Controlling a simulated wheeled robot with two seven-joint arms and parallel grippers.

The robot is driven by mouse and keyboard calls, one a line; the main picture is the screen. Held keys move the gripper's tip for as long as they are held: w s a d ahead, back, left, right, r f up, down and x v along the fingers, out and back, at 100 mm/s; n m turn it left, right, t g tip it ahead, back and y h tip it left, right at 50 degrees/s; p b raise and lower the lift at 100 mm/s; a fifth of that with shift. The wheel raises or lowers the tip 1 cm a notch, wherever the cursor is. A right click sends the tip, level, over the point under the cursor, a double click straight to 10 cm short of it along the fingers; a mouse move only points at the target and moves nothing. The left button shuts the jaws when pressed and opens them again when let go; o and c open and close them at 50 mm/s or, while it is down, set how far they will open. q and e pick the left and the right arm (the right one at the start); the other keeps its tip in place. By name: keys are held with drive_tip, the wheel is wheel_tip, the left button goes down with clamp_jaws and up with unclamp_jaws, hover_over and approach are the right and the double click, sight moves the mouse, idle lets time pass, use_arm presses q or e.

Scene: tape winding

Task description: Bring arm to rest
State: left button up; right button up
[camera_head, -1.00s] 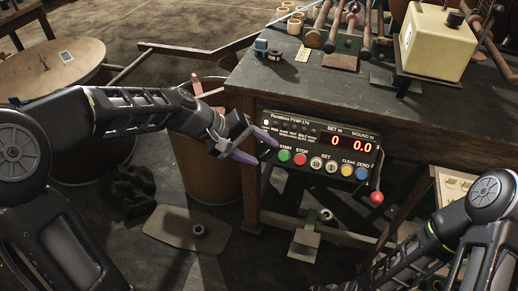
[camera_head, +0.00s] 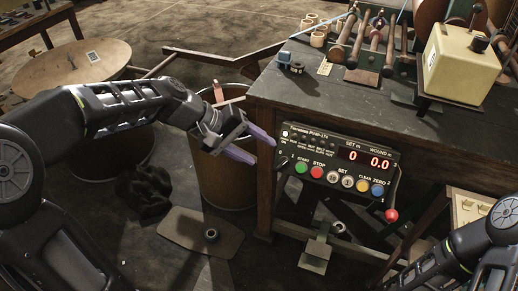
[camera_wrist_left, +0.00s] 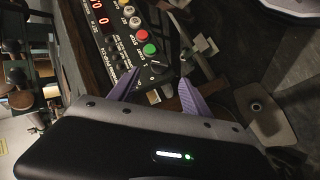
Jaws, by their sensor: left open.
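My left gripper (camera_head: 252,148) is open and empty, with purple fingers. In the head view it hangs in the air left of the black control panel (camera_head: 335,163) on the bench front, apart from it. The panel shows red digits 0 and 0.0, with green, red, white, yellow and blue buttons and a red-knobbed lever (camera_head: 391,214) at its right. In the left wrist view the purple fingers (camera_wrist_left: 157,93) spread below the panel (camera_wrist_left: 112,40). My right arm enters at the lower right of the head view; its gripper is out of the picture.
The dark workbench (camera_head: 330,100) carries a cream box (camera_head: 461,64) and several wooden-handled rollers. A brown drum (camera_head: 228,175) stands below my left gripper. A round wooden table (camera_head: 70,75) is at the left. A foot pedal (camera_head: 316,252) sits on the floor beneath the panel.

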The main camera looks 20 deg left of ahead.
use_arm(q)
drive_tip(key=w+a+f+t+y, duration=0.2)
drive_tip(key=w+a+f+y, duration=0.15)
drive_tip(key=f, duration=0.35)
wheel_tip(320, 180, down, 13)
drive_tip(key=s+d+y, duration=0.1)
drive_tip(key=s+y, duration=0.1)
drive_tip(key=s+d+f+m+g+h, duration=0.1)
drive_tip(key=s+d+f+m+g, duration=0.1)
drive_tip(key=s+d+f, duration=0.5)
drive_tip(key=s+d+f+m+g, duration=0.1)
drive_tip(key=s+d+f+g, duration=0.1)
drive_tip(key=s+f, duration=0.55)
drive_tip(key=s+d+f+m+g+h, duration=0.15)
drive_tip(key=s+d+f, duration=0.3)
drive_tip(key=s, duration=0.45)
wheel_tip(320, 180, up, 20)
drive_tip(key=p, duration=1.9)
drive_tip(key=shift+w+d+y, duration=0.15)
drive_tip(key=shift+w+y, duration=0.15)
drive_tip(key=shift+w, duration=0.15)
